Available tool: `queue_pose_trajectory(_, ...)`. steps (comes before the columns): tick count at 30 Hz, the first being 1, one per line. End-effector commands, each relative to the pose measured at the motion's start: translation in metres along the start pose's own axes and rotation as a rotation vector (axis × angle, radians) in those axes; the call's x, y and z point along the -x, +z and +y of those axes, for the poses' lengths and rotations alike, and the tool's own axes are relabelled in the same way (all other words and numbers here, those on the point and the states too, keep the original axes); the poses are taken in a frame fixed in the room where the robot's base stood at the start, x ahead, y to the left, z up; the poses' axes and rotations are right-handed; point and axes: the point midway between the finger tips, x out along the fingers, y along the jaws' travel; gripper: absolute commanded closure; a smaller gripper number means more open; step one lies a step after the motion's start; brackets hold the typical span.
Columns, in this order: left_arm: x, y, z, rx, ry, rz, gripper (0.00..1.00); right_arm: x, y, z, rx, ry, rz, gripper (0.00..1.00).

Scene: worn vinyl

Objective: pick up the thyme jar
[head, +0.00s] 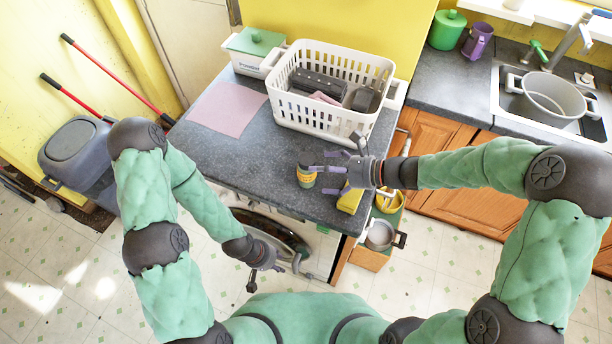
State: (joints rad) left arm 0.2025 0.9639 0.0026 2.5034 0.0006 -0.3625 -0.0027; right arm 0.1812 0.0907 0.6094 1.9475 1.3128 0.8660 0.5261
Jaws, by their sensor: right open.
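A small jar (306,179) with a dark lid and a green and yellow body stands upright near the front edge of the grey counter (235,150). It is the only jar of this kind that I see, but its label is too small to read. My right gripper (318,178) is open just right of the jar, its fingers pointing left towards it. One finger reaches across near the lid; I cannot tell whether it touches. My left gripper (268,278) hangs low in front of the washing machine, its fingers spread and empty.
A white basket (300,110) holding dark items stands behind the jar. A yellow object (349,200) lies at the counter's edge beneath my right gripper. A pink mat (227,108) and a green-lidded box (252,48) are further left. The counter left of the jar is clear.

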Motion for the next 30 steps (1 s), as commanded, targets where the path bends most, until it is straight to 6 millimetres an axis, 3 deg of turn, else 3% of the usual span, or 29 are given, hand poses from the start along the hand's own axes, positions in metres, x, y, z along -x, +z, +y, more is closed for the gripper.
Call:
queue_pose_trajectory(12,-0.016,-0.001,-0.006,0.000,0.000,0.000,0.60,-0.047,0.001,0.005,0.000,0.002,0.001,0.01)
queue_pose_trajectory(22,-0.016,-0.001,-0.006,0.000,0.000,0.000,0.60,-0.053,0.003,0.004,0.000,-0.001,0.000,0.01)
queue_pose_trajectory(23,-0.016,-0.001,-0.006,0.000,0.000,0.000,0.60,-0.053,0.003,0.004,0.000,-0.001,0.000,0.04)
queue_pose_trajectory(27,-0.016,-0.001,-0.006,0.000,0.000,0.000,0.60,-0.053,0.003,0.005,0.000,-0.001,0.000,0.43)
queue_pose_trajectory(30,-0.016,-0.001,-0.006,0.000,0.000,0.000,0.60,-0.053,0.003,0.005,0.000,0.000,0.000,0.67)
